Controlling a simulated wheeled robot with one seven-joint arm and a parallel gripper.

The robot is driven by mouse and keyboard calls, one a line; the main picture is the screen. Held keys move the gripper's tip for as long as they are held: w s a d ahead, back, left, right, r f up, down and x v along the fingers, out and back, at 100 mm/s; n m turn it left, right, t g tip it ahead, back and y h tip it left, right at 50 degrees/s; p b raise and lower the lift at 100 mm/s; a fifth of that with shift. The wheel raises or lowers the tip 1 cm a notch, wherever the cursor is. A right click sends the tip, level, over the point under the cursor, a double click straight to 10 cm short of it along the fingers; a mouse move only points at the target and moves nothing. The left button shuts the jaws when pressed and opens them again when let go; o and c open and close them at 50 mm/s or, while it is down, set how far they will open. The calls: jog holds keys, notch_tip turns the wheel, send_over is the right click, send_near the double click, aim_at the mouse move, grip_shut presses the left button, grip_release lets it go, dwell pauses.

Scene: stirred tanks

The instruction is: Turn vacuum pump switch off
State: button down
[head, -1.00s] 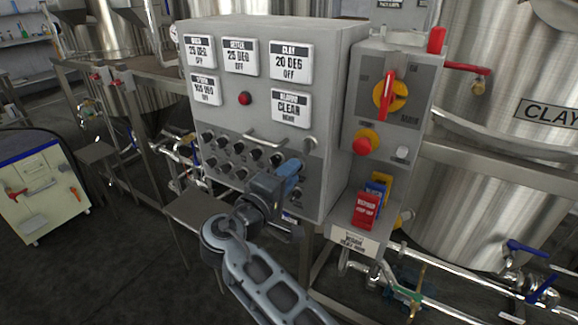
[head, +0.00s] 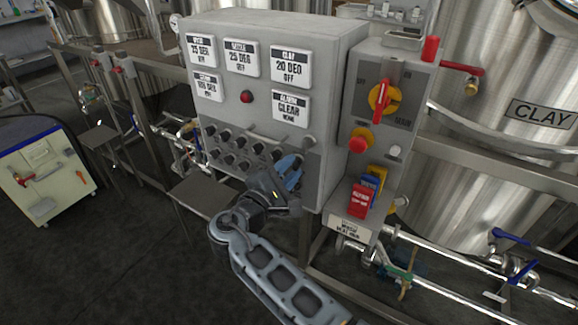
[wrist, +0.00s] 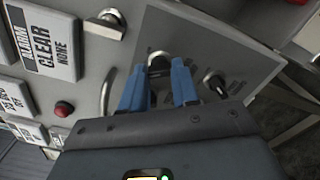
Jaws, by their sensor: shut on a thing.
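The grey control panel (head: 215,120) stands in the middle of the head view, with rows of small black switch knobs (head: 225,135) on its lower half. My gripper (head: 293,172) is at the lower right of these rows. In the wrist view its two blue fingers (wrist: 158,84) are shut on a switch knob (wrist: 158,62), whose top shows between the fingertips. Another knob (wrist: 215,83) sits just right of the fingers. The lettering around the knobs is too small to read, and the fingers cover part of the held knob's label.
A metal handle bar (head: 262,140) and a lock (wrist: 112,18) are close to my gripper. To the right is a side box (head: 385,130) with a red and yellow rotary switch, a red stop button and padlocks. Pipes and a clay tank (head: 480,150) lie beyond. Open floor is at the lower left.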

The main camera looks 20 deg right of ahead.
dwell(0.4)
jog(key=c, duration=0.8)
grip_release()
jog(key=shift+c, duration=0.2)
jog(key=shift+a, duration=0.1)
jog(key=b+v, duration=0.1)
jog(key=v, duration=0.6)
jog(key=shift+s+a+b, duration=0.25)
jog(key=shift+b, duration=0.05)
